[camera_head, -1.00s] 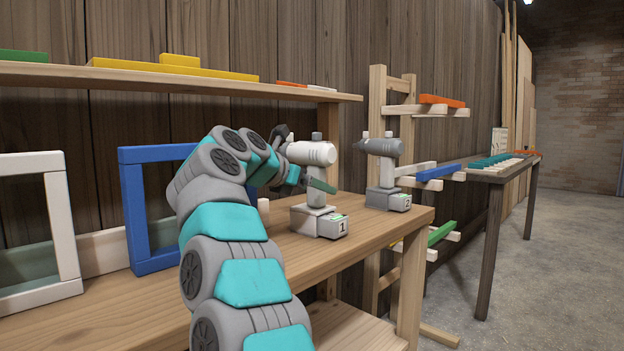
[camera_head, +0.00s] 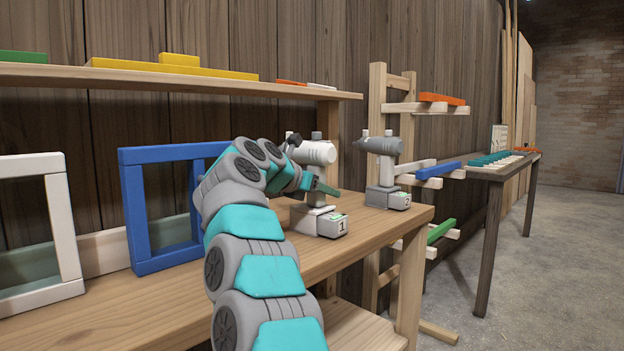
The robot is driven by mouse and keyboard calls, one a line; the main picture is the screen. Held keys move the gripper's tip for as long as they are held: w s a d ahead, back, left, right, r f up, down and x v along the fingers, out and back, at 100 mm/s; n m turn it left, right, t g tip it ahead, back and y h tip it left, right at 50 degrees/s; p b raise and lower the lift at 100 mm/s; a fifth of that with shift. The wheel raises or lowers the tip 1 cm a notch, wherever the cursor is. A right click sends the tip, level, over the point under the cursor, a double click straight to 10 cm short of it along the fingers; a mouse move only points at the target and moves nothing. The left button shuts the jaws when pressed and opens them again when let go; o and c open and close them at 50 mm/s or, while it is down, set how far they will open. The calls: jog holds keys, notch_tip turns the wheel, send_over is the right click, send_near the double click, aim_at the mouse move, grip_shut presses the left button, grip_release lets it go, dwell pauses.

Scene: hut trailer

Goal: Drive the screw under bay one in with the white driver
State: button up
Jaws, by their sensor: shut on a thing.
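The white driver (camera_head: 316,153) stands upright over the grey dock marked 1 (camera_head: 318,222) on the wooden bench. My gripper (camera_head: 318,186) is at the driver's handle, just below its body, and is shut on it. My wrist hides part of the handle and of the driver's left end. The driver seems to be still in its dock; I cannot tell of any gap. I cannot make out a screw or a bay marking.
A grey driver (camera_head: 380,148) stands in the dock marked 2 (camera_head: 394,199) to the right. A blue frame (camera_head: 134,210) and a white frame (camera_head: 65,225) stand at left. A shelf (camera_head: 200,80) with coloured slats hangs above. The bench front (camera_head: 130,310) is clear.

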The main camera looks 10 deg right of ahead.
grip_shut()
dwell(0.8)
